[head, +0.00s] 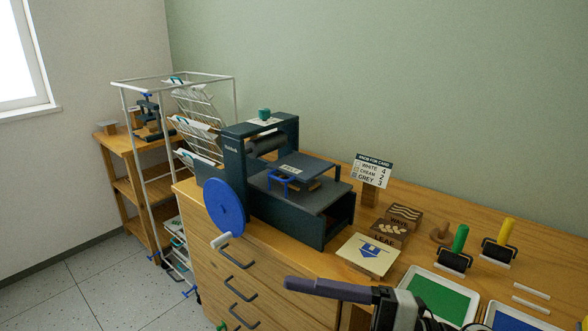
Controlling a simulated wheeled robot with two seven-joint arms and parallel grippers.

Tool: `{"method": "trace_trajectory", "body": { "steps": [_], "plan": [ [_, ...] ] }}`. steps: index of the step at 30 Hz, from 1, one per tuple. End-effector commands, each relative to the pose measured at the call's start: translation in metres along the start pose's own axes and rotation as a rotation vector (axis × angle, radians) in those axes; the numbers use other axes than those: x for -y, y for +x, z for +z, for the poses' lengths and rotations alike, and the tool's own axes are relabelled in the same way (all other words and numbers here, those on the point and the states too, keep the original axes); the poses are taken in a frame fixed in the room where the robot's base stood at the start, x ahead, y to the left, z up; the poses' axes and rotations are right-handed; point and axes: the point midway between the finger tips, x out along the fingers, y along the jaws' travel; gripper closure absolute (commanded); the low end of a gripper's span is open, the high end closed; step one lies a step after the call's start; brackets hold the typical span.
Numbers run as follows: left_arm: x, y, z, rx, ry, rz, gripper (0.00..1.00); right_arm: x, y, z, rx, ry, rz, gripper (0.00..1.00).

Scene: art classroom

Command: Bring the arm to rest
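Part of a dark gripper (292,284) enters at the bottom, right of the middle. It appears to be my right gripper, with its long finger pointing left in front of the wooden cabinet's front edge. Only one finger shows clearly, so I cannot tell whether it is open or shut. Nothing is seen held in it. The arm behind it is cut off by the bottom edge. My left gripper is not in view.
The wooden cabinet (262,246) carries a dark press (334,216) with a blue wheel (224,207). A card with a blue arrow (368,254), a green ink tray (441,295), a blue tray (510,321) and rollers (455,256) lie near the gripper. A wire rack (150,150) stands left.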

Motion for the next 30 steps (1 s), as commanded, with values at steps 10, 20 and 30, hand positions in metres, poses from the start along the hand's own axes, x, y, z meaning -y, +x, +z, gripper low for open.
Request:
{"method": "trace_trajectory", "body": {
  "steps": [10, 20, 30],
  "plan": [
    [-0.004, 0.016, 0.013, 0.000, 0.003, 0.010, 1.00, 0.119, -0.096, 0.116, 0.685, 0.768, 0.641, 0.26],
    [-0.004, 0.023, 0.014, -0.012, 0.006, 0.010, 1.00, 0.323, -0.173, 0.090, 1.183, 1.318, 0.601, 0.26],
    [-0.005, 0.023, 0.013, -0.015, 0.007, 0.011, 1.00, 0.364, -0.184, 0.068, 1.267, 1.435, 0.559, 0.26]
  ]
}}
